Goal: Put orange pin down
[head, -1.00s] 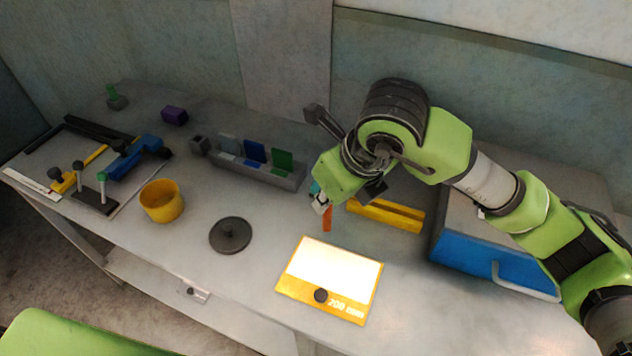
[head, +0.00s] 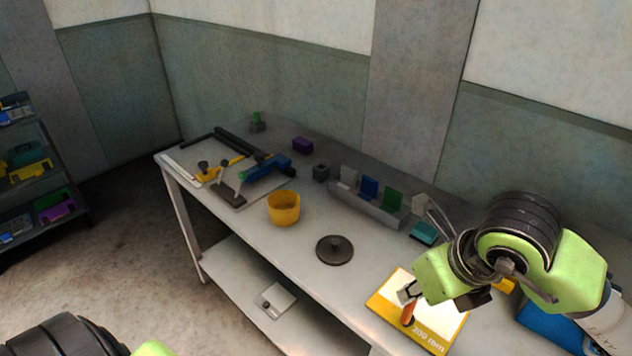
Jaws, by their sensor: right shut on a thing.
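The orange pin (head: 408,314) hangs roughly upright from my right gripper (head: 409,295). The gripper is shut on the pin's upper end, which the fingers hide. In the picture the pin overlaps the left part of a yellow-framed plate (head: 448,322) with a bright white face and "200 mm" lettering. I cannot tell whether the pin's lower end touches the plate or is just above it. My left gripper is out of view; only part of my left arm shows at the bottom left.
A dark round disc with a knob (head: 335,250) and a yellow cup (head: 284,208) stand left of the plate. Behind are a grey slotted rack (head: 369,204) with coloured cards and a teal block (head: 424,233). A blue box (head: 545,322) is partly hidden by my right arm.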

